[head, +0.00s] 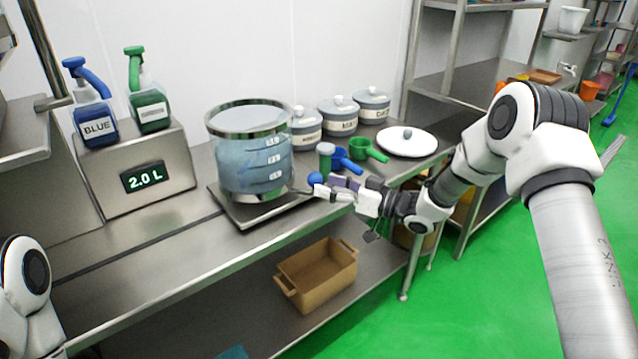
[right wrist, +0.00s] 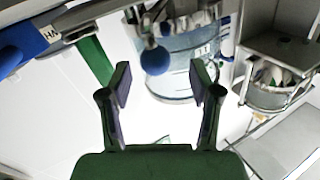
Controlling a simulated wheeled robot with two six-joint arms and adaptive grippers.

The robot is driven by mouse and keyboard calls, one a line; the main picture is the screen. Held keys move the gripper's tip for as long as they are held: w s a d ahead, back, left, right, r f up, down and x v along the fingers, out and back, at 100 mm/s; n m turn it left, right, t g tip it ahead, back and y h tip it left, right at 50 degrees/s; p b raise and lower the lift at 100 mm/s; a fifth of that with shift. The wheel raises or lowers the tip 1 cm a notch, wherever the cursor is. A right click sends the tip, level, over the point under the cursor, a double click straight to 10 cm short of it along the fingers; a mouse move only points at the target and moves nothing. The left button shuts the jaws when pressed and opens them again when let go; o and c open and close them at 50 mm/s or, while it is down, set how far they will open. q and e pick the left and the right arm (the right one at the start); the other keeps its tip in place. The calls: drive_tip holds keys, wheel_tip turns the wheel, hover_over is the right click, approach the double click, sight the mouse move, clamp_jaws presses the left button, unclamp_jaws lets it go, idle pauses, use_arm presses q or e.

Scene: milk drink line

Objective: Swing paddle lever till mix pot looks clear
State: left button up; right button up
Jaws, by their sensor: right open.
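The mix pot (head: 250,165) is a clear, marked vessel on a flat steel base on the bench, with pale blue-grey liquid inside. The paddle lever's blue ball knob (head: 314,178) sticks out at the pot's lower right. My right gripper (head: 324,191) is at the knob, its fingers pointing towards the pot. In the right wrist view, the knob (right wrist: 155,61) shows just beyond and between the spread fingertips of my right gripper (right wrist: 160,78), with the pot (right wrist: 185,50) behind it. I see no contact with the knob. My left gripper is out of view.
Blue (head: 93,110) and green (head: 149,100) bottles stand on a box reading 2.0 L (head: 143,179). Lidded canisters (head: 338,118), a green scoop (head: 368,150), a blue scoop (head: 345,161) and a white lid (head: 407,141) lie close behind my right gripper. A brown crate (head: 318,277) sits below.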

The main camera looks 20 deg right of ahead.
sight(315, 181)
drive_tip(key=x, duration=0.4)
drive_tip(key=shift+w+d+f, duration=0.15)
drive_tip(key=shift+w+d, duration=0.1)
drive_tip(key=shift+d, duration=0.05)
drive_tip(key=shift+a, duration=0.3)
drive_tip(key=shift+d, duration=0.1)
drive_tip(key=c, duration=0.4)
clamp_jaws()
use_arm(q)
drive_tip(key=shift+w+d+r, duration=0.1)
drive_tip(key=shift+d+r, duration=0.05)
